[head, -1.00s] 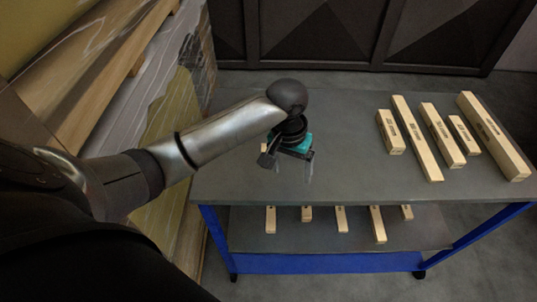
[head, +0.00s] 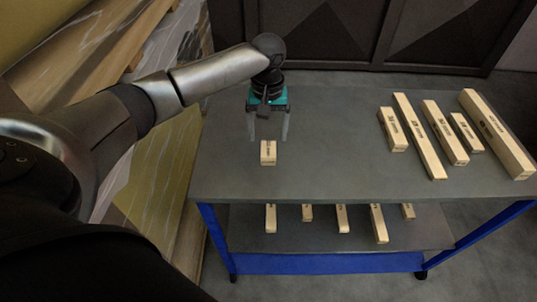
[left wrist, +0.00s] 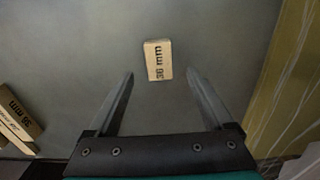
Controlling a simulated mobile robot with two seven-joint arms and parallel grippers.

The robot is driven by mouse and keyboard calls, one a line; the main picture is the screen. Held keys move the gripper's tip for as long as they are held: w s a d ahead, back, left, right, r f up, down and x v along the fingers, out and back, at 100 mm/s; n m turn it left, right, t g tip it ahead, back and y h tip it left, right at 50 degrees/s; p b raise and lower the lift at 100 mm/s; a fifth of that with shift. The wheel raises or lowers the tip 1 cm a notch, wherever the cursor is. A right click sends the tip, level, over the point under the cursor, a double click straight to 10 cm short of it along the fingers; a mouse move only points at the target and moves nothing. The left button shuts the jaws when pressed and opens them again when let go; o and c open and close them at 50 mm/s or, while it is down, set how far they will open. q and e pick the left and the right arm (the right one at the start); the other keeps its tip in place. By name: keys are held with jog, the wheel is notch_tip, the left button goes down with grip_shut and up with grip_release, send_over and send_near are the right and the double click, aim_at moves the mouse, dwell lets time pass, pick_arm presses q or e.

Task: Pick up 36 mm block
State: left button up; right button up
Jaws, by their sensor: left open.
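A short light-wood block (head: 268,152) stands alone on the left part of the grey cart top. In the left wrist view the block (left wrist: 158,60) reads "36 mm" and lies beyond the fingertips, roughly midway between their lines. My left gripper (head: 268,138) is open and empty, with its fingers pointing down just behind the block in the head view. In the left wrist view the two fingers of the left gripper (left wrist: 159,75) are spread apart with bare table between them. My right gripper is not in view.
Several longer wood blocks (head: 444,132) lie in a row on the right of the cart top (head: 330,170). More blocks (head: 342,218) lie on the lower shelf (head: 420,232). The table around the single block is clear. Wood-patterned panels (head: 165,165) stand left of the cart.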

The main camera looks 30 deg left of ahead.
aim_at(269, 149)
pick_arm(q)
notch_tip(269, 149, down, 7)
jog(key=shift+d+r+b, duration=0.1)
jog(key=shift+r+b, duration=0.1)
jog(key=shift+b, duration=0.6)
grip_shut()
